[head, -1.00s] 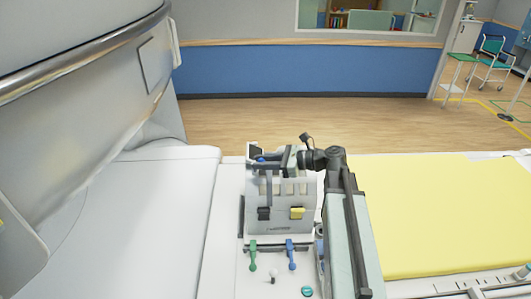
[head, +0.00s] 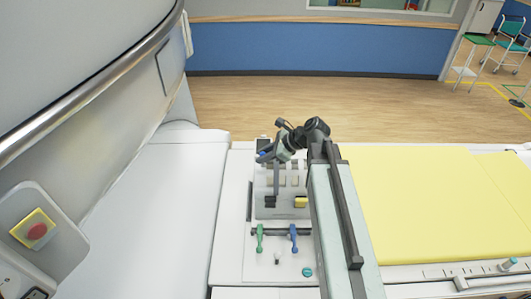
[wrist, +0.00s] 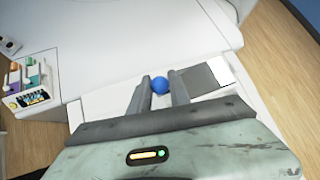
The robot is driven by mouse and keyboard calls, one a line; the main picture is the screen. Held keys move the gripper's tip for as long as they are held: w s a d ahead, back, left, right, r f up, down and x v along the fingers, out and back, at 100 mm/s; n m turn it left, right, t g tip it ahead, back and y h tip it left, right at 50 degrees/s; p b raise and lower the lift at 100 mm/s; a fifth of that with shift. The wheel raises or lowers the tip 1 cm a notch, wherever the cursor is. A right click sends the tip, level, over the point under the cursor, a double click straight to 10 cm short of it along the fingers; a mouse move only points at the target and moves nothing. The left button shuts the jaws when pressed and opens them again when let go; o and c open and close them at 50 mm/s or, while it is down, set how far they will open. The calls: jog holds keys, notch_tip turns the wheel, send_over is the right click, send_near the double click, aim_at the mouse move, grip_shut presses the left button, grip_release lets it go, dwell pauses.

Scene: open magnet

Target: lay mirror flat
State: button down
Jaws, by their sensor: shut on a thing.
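My gripper (head: 268,155) is shut on a blue ball-shaped knob (wrist: 160,85), which sits between the fingertips in the wrist view. In the head view, the knob (head: 261,154) shows as a small blue spot above a white upright unit (head: 268,206). A thin dark bar (head: 276,181) runs down from near the gripper in front of this unit. I cannot clearly single out the mirror's face. A dark grey panel (wrist: 196,80) shows beside the fingers in the wrist view, but I cannot tell whether it is the mirror. My gripper hides part of the unit's top.
A green lever (head: 260,238) and a blue lever (head: 294,237) stand in front of the unit. A yellow pad (head: 430,210) lies to the right. The large white scanner housing (head: 80,60) curves over the left, with a red button (head: 37,231) on it.

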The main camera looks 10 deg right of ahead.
jog(key=shift+s, duration=0.1)
jog(key=c, duration=1.2)
grip_release()
jog(key=p+v, duration=0.5)
jog(key=v, duration=0.2)
jog(key=shift+d+r, duration=0.15)
jog(key=shift+r, duration=0.1)
jog(key=shift+s, duration=0.15)
